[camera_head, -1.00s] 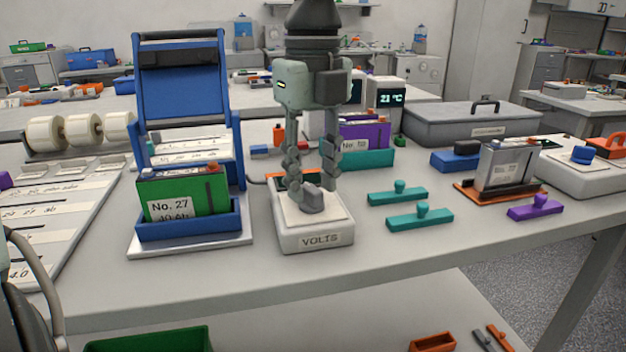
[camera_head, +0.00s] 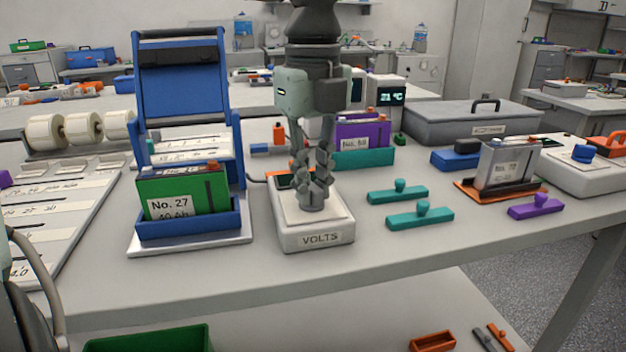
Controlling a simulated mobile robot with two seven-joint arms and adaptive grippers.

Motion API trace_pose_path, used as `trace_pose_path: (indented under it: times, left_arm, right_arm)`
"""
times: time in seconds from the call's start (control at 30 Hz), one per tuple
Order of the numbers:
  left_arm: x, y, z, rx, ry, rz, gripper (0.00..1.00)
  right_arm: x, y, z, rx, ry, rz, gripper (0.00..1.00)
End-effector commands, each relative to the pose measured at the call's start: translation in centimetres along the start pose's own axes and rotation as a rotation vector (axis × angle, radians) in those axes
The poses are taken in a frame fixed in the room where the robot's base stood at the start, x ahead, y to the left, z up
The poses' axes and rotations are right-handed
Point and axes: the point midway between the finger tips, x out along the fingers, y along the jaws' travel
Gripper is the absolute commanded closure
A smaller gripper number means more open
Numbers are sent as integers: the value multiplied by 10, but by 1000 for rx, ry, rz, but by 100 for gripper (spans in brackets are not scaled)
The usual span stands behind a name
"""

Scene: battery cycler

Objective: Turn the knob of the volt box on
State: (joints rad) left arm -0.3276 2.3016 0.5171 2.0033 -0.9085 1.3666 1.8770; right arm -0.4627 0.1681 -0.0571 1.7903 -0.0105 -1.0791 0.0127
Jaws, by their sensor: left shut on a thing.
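The volt box (camera_head: 316,239) is a white box labelled VOLTS near the front middle of the table. A dark display (camera_head: 284,181) shows partly behind my fingers, and I cannot read it. The grey knob (camera_head: 312,204) is on its top, mostly hidden by the fingers. My left gripper (camera_head: 313,193) points straight down over the box, and its fingers are shut on the knob. My right gripper is not in view.
A blue holder (camera_head: 188,227) with a green No. 27 battery (camera_head: 182,192) stands left of the box. Teal bars (camera_head: 420,217) lie to its right. A purple battery (camera_head: 362,134) stands behind. The table's front strip is clear.

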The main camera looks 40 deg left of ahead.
Motion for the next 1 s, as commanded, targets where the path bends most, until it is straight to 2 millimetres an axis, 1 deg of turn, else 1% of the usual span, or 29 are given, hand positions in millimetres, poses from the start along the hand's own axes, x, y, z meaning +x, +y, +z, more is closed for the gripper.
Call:
trace_pose_path:
  times: [0.1,0.2,0.27,0.6,0.8,1.0]
  left_arm:
    - [1,0,0,31,0,-1,100]
    - [1,0,0,79,-1,-2,100]
    - [2,0,0,117,-2,-2,100]
    - [1,1,0,387,-1,-1,100]
    - [1,1,0,530,-1,-1,100]
    - [0,2,0,633,0,-1,100]
  right_arm:
    - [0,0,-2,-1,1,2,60]
    - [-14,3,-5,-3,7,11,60]
    - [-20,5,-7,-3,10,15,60]
    - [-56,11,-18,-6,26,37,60]
    - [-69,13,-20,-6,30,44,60]
    - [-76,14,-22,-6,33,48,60]
